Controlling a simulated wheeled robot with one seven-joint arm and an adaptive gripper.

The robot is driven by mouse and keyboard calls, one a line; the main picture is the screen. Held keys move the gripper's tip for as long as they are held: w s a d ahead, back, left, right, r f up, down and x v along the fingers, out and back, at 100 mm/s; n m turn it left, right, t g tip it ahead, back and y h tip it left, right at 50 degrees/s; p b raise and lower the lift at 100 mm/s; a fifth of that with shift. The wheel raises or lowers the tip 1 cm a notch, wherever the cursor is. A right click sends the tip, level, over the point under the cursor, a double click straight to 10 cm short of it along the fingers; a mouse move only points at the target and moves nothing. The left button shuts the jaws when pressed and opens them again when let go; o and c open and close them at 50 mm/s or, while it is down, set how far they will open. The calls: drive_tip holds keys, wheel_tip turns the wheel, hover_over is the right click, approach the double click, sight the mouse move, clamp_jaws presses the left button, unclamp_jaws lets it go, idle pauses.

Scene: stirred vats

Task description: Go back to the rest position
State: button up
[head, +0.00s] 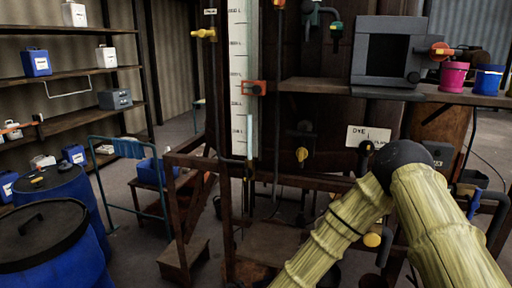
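The head view shows my arm at the lower right, as two pale yellow-green ribbed links meeting at a dark rounded joint. The arm reaches up in front of the wooden vat frame, and its joint is close to the white DYE sign (367,136). My gripper cannot be made out in this view. Whether it holds anything is hidden.
A wooden frame carries a white level gauge (239,90), a yellow tap (204,33) and a shelf with a grey box (386,50), a pink bucket (453,76) and a blue bucket (488,80). Blue drums (48,237) stand lower left.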

drive_tip(key=s+d+f+n+g, duration=0.35)
drive_tip(key=s+d+f, duration=0.35)
drive_tip(key=s+f, duration=0.3)
drive_tip(key=s+d+f+n+g+h, duration=0.1)
drive_tip(key=s+d+f+n+g, duration=0.1)
drive_tip(key=s+d, duration=0.5)
drive_tip(key=s+d+f+n+g+h, duration=0.1)
drive_tip(key=s+d+f+n+g, duration=0.1)
drive_tip(key=s+d, duration=0.5)
drive_tip(key=s+d+f+n+g+h, duration=0.1)
drive_tip(key=s+d+f+n+g, duration=0.2)
drive_tip(key=s+d, duration=0.4)
drive_tip(key=s+f+n, duration=0.1)
drive_tip(key=s+n, duration=0.1)
drive_tip(key=s, duration=0.5)
drive_tip(key=shift+d+f+n, duration=0.2)
drive_tip(key=shift+d+n, duration=0.15)
drive_tip(key=shift+w, duration=0.1)
